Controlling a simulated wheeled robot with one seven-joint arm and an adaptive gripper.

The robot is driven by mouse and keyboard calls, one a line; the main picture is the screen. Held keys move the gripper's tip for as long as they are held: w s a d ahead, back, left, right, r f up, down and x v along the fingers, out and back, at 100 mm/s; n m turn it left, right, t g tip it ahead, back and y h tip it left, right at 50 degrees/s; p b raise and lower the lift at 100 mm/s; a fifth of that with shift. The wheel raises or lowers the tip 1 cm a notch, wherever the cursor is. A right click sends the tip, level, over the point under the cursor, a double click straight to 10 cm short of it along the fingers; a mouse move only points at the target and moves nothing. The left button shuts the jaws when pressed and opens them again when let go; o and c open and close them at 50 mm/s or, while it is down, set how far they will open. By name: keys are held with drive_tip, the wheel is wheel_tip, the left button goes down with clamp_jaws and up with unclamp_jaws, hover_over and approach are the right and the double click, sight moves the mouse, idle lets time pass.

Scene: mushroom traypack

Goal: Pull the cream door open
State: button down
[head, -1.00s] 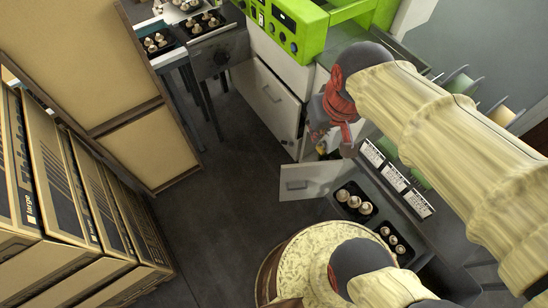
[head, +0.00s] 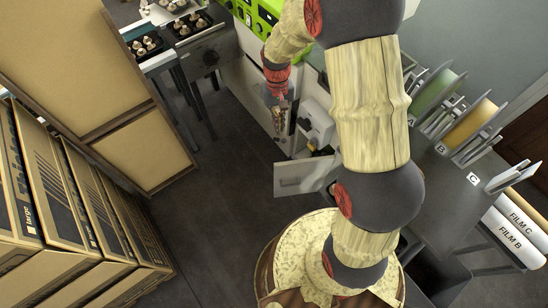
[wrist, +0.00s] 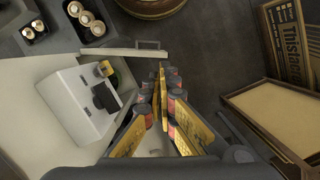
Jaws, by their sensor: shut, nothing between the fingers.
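The cream door (head: 302,177) stands swung out from the low cream cabinet in the head view, with its handle (head: 290,182) on the face turned towards me. In the wrist view, the door (wrist: 125,53) is seen from above as a thin pale strip, with its handle (wrist: 148,44) at the far side. My gripper (head: 279,128) is shut and empty, pointing down beside the cabinet opening. In the wrist view, my gripper's fingertips (wrist: 164,70) are together near the door's free end. I cannot tell whether they touch it.
A closed cream front (head: 268,108) is behind my gripper. Stacked cartons (head: 75,215) and a tan panel (head: 130,90) stand left. Dark floor between is clear.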

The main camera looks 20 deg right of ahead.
drive_tip(key=w+f+m, duration=0.1)
drive_tip(key=w+f, duration=0.3)
drive_tip(key=f, duration=0.6)
drive_tip(key=w+f, duration=0.5)
drive_tip(key=f, duration=0.5)
drive_tip(key=s+a+f+b, duration=0.1)
drive_tip(key=s+f+b, duration=0.2)
drive_tip(key=s+f, duration=0.4)
drive_tip(key=shift+f+g+b, duration=0.3)
drive_tip(key=shift+f, duration=0.7)
